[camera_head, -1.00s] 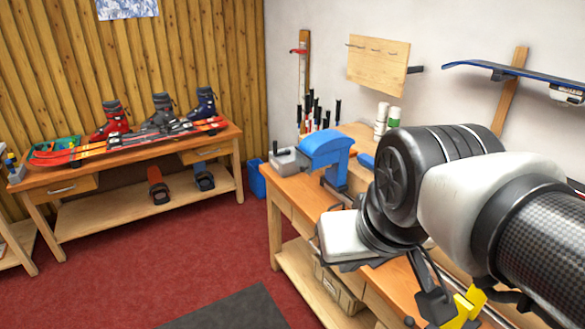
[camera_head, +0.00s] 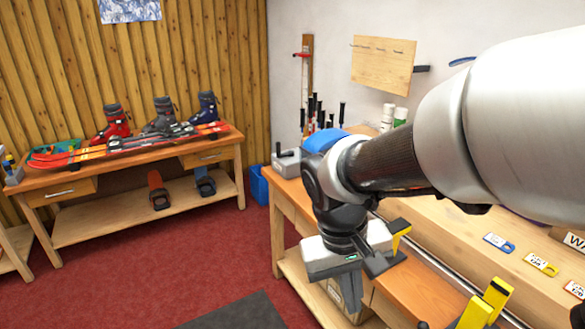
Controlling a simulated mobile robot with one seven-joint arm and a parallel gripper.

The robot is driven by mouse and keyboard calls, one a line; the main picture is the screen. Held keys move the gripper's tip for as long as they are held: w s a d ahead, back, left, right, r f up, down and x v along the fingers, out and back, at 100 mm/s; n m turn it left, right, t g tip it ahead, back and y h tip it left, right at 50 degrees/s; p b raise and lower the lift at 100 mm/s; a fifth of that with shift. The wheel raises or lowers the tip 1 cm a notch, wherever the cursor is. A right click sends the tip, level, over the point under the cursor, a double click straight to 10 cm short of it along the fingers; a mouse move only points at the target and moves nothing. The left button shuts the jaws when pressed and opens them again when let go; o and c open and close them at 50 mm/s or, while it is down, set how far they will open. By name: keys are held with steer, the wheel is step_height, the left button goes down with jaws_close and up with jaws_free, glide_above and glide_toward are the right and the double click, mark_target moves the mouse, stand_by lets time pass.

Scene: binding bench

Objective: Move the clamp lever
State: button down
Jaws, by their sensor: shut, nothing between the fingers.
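My gripper (camera_head: 351,284) points down beside the front edge of the right-hand bench, below my dark wrist. Its fingers look shut and hold nothing; the tips are hard to make out. A yellow and black clamp part (camera_head: 400,228) shows just right of the gripper's pale body, partly hidden by my arm. Another yellow clamp part (camera_head: 490,300) stands at the bottom right, cut off by the frame edge. I cannot tell for sure which part is the clamp lever, or whether my gripper touches any of it.
The bench (camera_head: 440,222) carries a long metal rail and several tags, such as a blue one (camera_head: 499,243). A blue device (camera_head: 325,140) sits at its far end, partly behind my arm. A cardboard box (camera_head: 338,294) is underneath. Red floor (camera_head: 150,270) is open at left.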

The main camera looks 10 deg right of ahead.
steer(key=w+d+f+n+t+h+b, duration=0.1)
steer(key=w+d+f+n+h+b, duration=0.1)
steer(key=f, duration=0.8)
steer(key=w+d+f+n+t+h+b, duration=0.1)
steer(key=w+d+f+n+h+b, duration=0.1)
steer(key=f+h+b, duration=0.5)
steer(key=w+d+f+n+h+b, duration=0.3)
steer(key=f+h, duration=0.5)
steer(key=f, duration=0.7)
steer(key=shift+w+f+t+b, duration=0.25)
steer(key=shift+w+t+b, duration=0.15)
steer(key=shift+w+b, duration=0.65)
steer(key=shift+s+d, duration=0.15)
steer(key=d+r+b, duration=0.2)
steer(key=d+r, duration=0.1)
steer(key=d, duration=0.9)
steer(key=shift+s+d+r, duration=0.2)
steer(key=shift+s+d, duration=0.05)
steer(key=shift+s, duration=0.2)
steer(key=shift+r, duration=0.1)
